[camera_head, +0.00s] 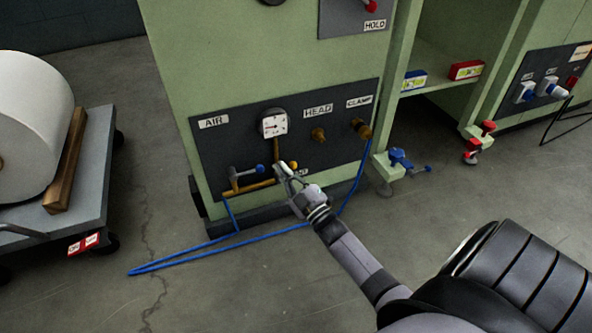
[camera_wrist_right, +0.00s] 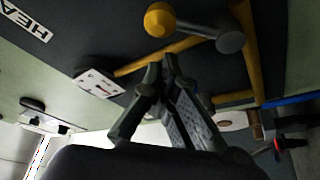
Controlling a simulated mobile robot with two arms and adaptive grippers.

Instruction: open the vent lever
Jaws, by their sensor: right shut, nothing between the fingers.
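My right gripper (camera_head: 280,170) is at the lower part of the dark panel (camera_head: 215,150), in front of the brass piping. Its fingers are shut and empty; the fingertips show in the right wrist view (camera_wrist_right: 166,64). In that view a lever with a yellow ball (camera_wrist_right: 160,19) and a grey hub (camera_wrist_right: 230,38) lies beyond the fingertips, apart from them. The gripper partly covers a label there; I cannot read which lever is the vent.
A gauge (camera_head: 274,123) and brass fittings (camera_head: 318,134) stick out of the panel above. A blue hose (camera_head: 180,262) loops over the floor. A cart (camera_head: 95,150) with a white roll (camera_head: 30,125) stands at left. Floor in front is open.

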